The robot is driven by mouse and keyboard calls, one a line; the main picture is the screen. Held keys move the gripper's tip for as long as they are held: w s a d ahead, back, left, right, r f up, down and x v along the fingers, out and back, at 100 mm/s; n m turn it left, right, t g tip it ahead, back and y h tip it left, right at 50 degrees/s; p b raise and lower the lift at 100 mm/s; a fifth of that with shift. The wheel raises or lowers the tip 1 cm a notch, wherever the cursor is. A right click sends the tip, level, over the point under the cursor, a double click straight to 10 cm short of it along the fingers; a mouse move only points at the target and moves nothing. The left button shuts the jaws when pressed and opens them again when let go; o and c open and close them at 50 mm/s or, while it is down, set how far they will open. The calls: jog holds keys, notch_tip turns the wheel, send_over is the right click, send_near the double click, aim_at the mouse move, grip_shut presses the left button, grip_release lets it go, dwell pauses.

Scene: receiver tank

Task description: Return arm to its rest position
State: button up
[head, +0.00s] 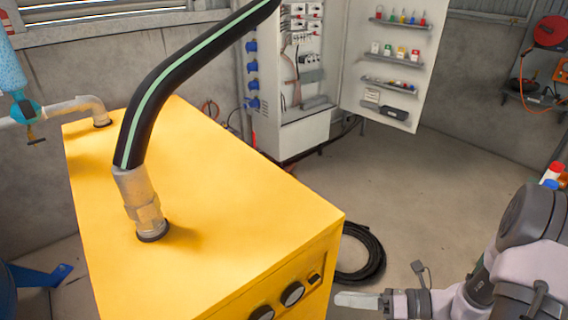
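My arm is folded low at the bottom right of the head view, beside the yellow cabinet. My gripper (345,299) points left, with its pale finger end a little right of the cabinet's front corner. The fingers show edge-on as one pale shape, so I cannot tell whether they are open or shut. I see no object at the fingertips. The lower part of the arm is cut off by the frame edge.
The yellow cabinet (215,190) carries a black hose with a green stripe (165,85) on a metal fitting. A coiled black cable (372,262) lies on the floor behind my gripper. An open electrical cabinet (305,130) stands at the back. The floor (455,185) between is clear.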

jog(key=s+a+r+n+h, duration=0.2)
jog(key=s+r+n+h, duration=0.2)
jog(key=n, duration=0.5)
jog(key=s+a+r+n+h+b, duration=0.1)
jog(key=s+a+r+n+h, duration=0.2)
jog(key=r+n, duration=0.5)
jog(key=s+a+r+n+h+b, duration=0.1)
jog(key=s+r+n+h, duration=0.4)
jog(key=n, duration=0.5)
jog(key=shift+s+a+r+n+t, duration=0.4)
jog(key=shift+s+a+r, duration=0.15)
jog(key=shift+a+r, duration=0.3)
jog(key=shift+a, duration=0.1)
